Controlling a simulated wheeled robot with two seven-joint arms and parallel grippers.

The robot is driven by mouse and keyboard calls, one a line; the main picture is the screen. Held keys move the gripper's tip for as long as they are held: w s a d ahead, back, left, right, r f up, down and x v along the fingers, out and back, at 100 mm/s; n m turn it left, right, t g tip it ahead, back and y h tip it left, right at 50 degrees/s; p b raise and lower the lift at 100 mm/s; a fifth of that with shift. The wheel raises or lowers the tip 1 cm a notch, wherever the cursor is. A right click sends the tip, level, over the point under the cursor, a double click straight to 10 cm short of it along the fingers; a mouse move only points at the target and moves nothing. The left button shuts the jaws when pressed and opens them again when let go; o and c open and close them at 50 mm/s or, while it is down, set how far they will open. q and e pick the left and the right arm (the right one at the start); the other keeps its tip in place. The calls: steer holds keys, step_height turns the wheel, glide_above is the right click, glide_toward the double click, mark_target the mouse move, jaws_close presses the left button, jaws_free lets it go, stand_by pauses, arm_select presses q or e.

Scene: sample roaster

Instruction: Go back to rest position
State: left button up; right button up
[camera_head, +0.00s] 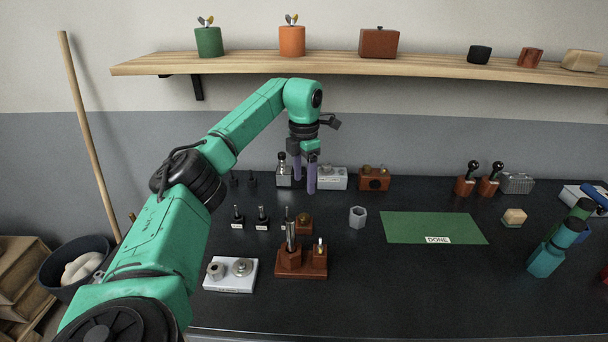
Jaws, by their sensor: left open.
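My left arm reaches in from the lower left, bends at its raised elbow and hangs its gripper over the back of the dark bench. My left gripper (305,178) points down with its two purple fingers slightly apart and nothing seen between them. It is in front of a small grey device (284,176) and a white box (332,179) at the back of the bench. I cannot tell whether the fingers touch anything. My right gripper is not recognisable in the view.
A wooden block with upright tools (301,262) and a white tray (231,286) stand nearer the front. A grey hex piece (357,217) is beside the green mat (410,227) marked DONE. A teal jointed object (546,260) is at right. A shelf (350,66) runs above.

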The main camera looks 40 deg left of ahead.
arm_select(q)
step_height(320, 180, up, 2)
steer(key=shift+r, duration=0.15)
stand_by(0.4)
